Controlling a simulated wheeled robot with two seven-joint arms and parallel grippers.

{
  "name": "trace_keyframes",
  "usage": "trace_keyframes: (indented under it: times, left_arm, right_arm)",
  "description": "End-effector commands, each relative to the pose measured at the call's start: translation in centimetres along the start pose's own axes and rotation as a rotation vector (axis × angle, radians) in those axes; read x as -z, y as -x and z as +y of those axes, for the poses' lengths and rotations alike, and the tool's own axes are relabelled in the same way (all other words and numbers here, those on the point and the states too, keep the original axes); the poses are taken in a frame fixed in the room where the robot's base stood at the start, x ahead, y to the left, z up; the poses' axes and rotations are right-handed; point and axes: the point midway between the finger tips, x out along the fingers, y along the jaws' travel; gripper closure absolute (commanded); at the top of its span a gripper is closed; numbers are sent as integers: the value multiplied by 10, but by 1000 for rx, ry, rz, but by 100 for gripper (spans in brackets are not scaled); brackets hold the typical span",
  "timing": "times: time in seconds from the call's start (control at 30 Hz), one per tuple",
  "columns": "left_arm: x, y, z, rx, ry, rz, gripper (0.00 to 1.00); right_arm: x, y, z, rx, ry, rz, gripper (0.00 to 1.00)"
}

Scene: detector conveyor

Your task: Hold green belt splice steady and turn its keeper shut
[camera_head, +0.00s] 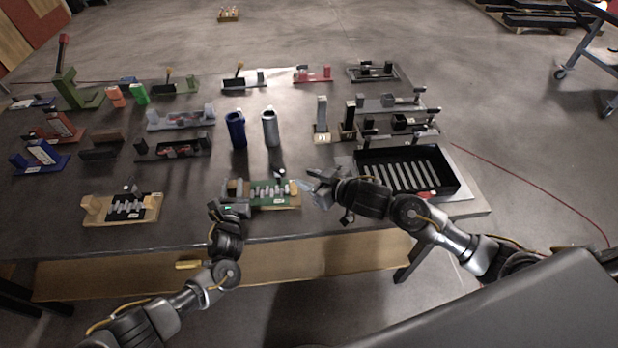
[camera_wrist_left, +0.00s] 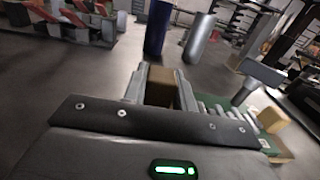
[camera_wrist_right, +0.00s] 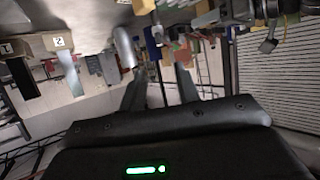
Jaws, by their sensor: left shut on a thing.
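The green belt splice (camera_head: 262,195) lies near the table's front edge, a green base with pale ribs over a dark strip and a wooden block at each end. Its keeper (camera_head: 280,174) is a dark knob on the back edge; in the left wrist view a grey lever-like piece (camera_wrist_left: 263,74) stands over the ribs. My left gripper (camera_head: 230,206) is shut on the wooden block (camera_wrist_left: 162,90) at the splice's left end. My right gripper (camera_head: 309,188) is open and empty, just right of the splice; its fingers are apart in the right wrist view (camera_wrist_right: 158,85).
A similar wooden splice (camera_head: 95,208) lies to the left. A blue cylinder (camera_head: 236,130) and a grey cylinder (camera_head: 270,128) stand behind. A black slotted tray (camera_head: 455,188) is at the right. Several fixtures fill the table's back. Bare table lies between the two splices.

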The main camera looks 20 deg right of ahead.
Motion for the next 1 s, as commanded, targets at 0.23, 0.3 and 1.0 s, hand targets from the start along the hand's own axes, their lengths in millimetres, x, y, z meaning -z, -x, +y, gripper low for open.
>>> trace_keyframes:
  times: [0.23,0.3,1.0]
  left_arm:
    - [0,0,0,0,-1,0,100]
    - [0,0,0,0,-1,0,100]
    - [0,0,0,0,0,0,100]
  right_arm:
    - [21,-4,4,13,121,12,68]
    - [21,-5,2,18,287,11,68]
    - [2,-2,-2,22,2154,8,68]
